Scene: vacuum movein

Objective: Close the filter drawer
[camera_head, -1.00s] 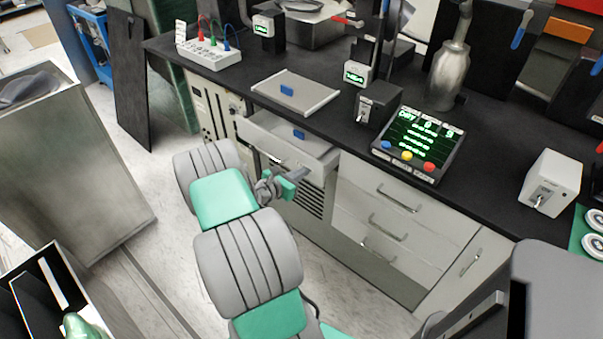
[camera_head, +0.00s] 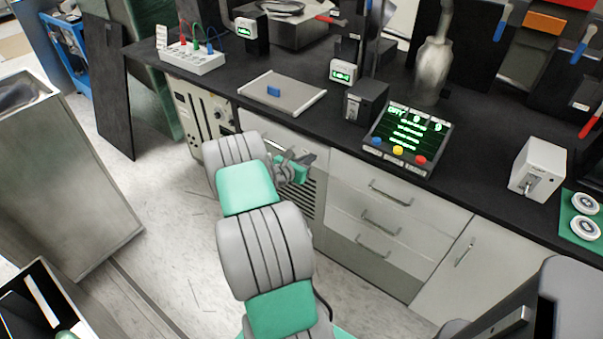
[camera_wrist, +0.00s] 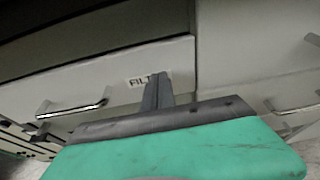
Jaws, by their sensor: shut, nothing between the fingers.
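The filter drawer (camera_head: 262,128) is under the bench top, left of a stack of drawers. Its interior no longer shows in the head view, and its front looks about flush with the cabinet; I cannot tell whether a small gap is left. In the wrist view its pale front (camera_wrist: 100,75) carries a partly hidden "FILT" label (camera_wrist: 138,81) and a metal handle (camera_wrist: 72,108) at left. My gripper (camera_head: 304,158) is shut and empty, in front of the drawer's right part. In the wrist view its fingertips (camera_wrist: 160,77) cover the label's end, at or very near the front.
A grey tray (camera_head: 282,95) with a blue block (camera_head: 273,90) lies on the bench top above the drawer. A vented panel (camera_head: 308,195) is below the drawer. Closed drawers (camera_head: 385,200) stand at right. A metal cabinet (camera_head: 70,175) stands at left, with free floor (camera_head: 165,215) between.

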